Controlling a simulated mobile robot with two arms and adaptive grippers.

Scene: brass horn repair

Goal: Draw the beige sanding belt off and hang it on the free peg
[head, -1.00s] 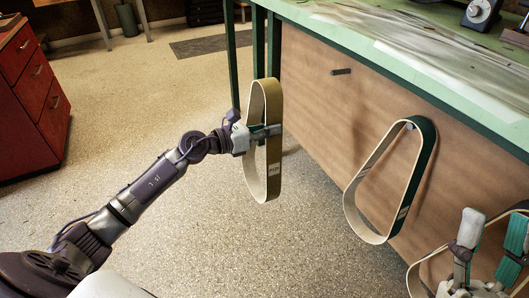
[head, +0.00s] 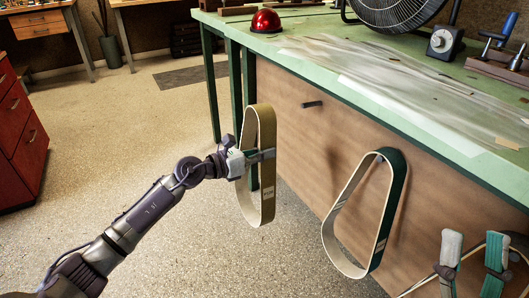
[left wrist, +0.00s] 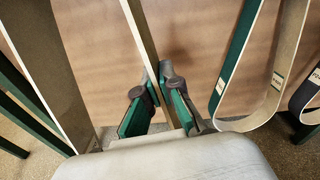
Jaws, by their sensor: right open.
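The beige sanding belt (head: 266,191) hangs in the air as a long loop, in front of the bench's wooden panel and left of the free peg (head: 312,104). My left gripper (head: 262,156) is shut on one strand of it, about halfway up. In the left wrist view the strand (left wrist: 143,38) passes edge-on between the fingers (left wrist: 158,110), and the loop's other strand (left wrist: 45,60) is at left. The short dark free peg is bare, above and right of the belt. My right gripper (head: 473,252) is open and empty at the lower right.
A green-backed belt (head: 393,195) hangs on the panel right of the free peg. Another belt (head: 409,290) is partly hidden behind my right gripper. The green bench top (head: 300,58) overhangs the panel and holds a red dome, a fan and tools.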

